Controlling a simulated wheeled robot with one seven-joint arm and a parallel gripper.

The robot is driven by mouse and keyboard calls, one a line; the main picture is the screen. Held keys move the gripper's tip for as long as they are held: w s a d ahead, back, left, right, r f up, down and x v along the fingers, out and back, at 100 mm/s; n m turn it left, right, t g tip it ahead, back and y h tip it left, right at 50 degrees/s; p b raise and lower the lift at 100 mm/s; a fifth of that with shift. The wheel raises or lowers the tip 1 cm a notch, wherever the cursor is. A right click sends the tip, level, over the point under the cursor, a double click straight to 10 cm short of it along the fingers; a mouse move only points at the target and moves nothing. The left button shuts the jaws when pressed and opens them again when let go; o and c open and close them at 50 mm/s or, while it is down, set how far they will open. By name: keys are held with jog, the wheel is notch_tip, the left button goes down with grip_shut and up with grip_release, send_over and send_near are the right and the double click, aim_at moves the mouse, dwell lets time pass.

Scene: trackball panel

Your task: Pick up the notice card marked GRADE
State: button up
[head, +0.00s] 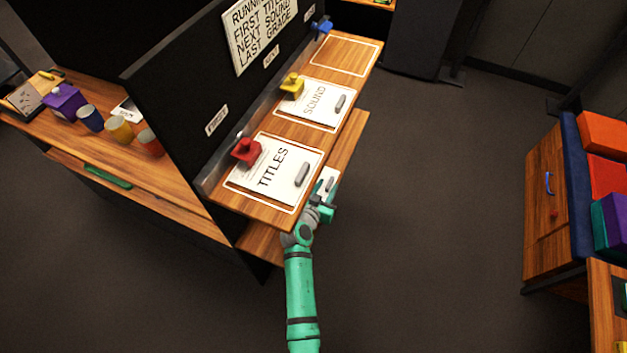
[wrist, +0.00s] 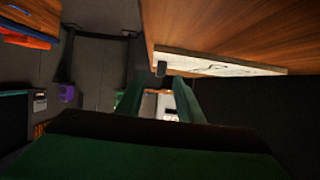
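No card with readable GRADE lettering shows. A white card (head: 322,176) with a grey handle lies partly hidden on the lower ledge, just beyond my gripper (head: 325,203); its lettering cannot be read. In the wrist view, a white card edge (wrist: 225,66) and a dark handle (wrist: 160,69) show ahead of my gripper (wrist: 160,86). The fingers are apart with nothing visible between them, and the handle is just past their tips. The TITLES card (head: 277,170) and the SOUND card (head: 317,102) lie in outlined places on the upper shelf.
A third outlined place (head: 345,54) is bare. Red (head: 246,150), yellow (head: 292,85) and blue (head: 321,29) knobbed blocks stand along the panel. A running order sign (head: 262,32) lists TITLES, SOUND, GRADE. The upper shelf (head: 253,208) overhangs the lower ledge (head: 261,240).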

jog(key=shift+x, duration=1.05)
jog(key=shift+s, duration=0.1)
grip_shut()
jog(key=shift+a, duration=0.1)
